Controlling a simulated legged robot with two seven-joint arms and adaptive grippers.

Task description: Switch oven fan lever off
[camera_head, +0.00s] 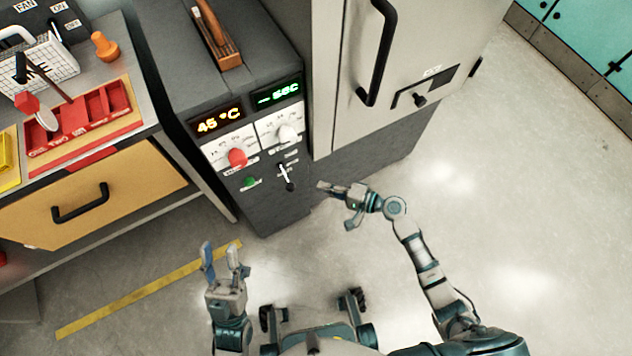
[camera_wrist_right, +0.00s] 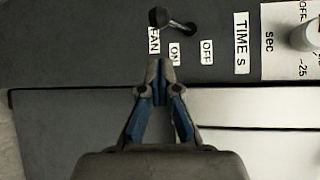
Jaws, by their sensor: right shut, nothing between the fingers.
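The fan lever (camera_head: 288,181) is on the lower right of the oven's front panel, a short metal stem with a black ball tip. In the right wrist view the lever (camera_wrist_right: 159,17) leans left, its ball above the FAN label and on the ON side, away from the OFF label (camera_wrist_right: 207,52). My right gripper (camera_head: 322,187) is just right of the lever. In the wrist view its fingertips (camera_wrist_right: 159,66) are together and empty, below the ball and apart from it. My left gripper (camera_head: 221,252) is open and empty over the floor, below the panel.
A red knob (camera_head: 237,157), a white knob (camera_head: 286,133) and a green button (camera_head: 249,183) are near the lever. A tall cabinet with a black handle (camera_head: 378,55) stands to the right. A drawer counter (camera_head: 90,205) is at left. The floor at right is clear.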

